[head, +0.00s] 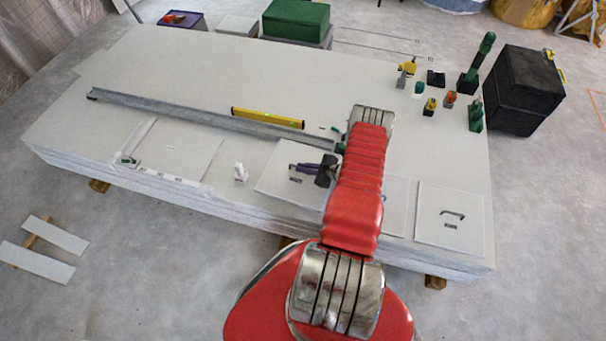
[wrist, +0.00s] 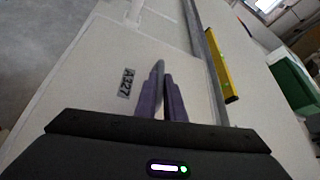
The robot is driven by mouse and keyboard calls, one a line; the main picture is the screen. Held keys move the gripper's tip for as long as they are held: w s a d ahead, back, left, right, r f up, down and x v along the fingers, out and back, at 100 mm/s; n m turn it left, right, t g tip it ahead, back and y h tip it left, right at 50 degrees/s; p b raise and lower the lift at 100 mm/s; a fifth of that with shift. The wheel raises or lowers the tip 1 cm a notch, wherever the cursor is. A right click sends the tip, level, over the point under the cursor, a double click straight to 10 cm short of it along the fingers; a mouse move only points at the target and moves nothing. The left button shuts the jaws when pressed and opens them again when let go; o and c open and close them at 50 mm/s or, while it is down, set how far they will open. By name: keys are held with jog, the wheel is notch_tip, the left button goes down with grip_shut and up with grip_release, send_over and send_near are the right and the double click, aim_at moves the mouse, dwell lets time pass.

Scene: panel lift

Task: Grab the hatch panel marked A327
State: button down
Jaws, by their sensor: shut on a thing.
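The hatch panel marked A327 (head: 275,181) is a pale square near the front edge of the board stack. In the wrist view the panel (wrist: 105,98) shows its A327 label (wrist: 126,83) just left of the fingers. My gripper (head: 296,167) has purple fingers, which also show close together in the wrist view (wrist: 163,85). They are shut on the panel's handle, which is mostly hidden between them. The panel looks about level; I cannot tell whether it is clear of the board below.
A second handled panel (head: 451,217) lies at the right; another beside it (head: 394,205) is partly behind my arm. A long metal rail (head: 200,115) and a yellow level (head: 268,118) lie behind. A small white object (head: 240,173) stands left. Tools and black boxes (head: 525,88) are at right.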

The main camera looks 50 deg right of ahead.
jog(key=shift+r, duration=1.85)
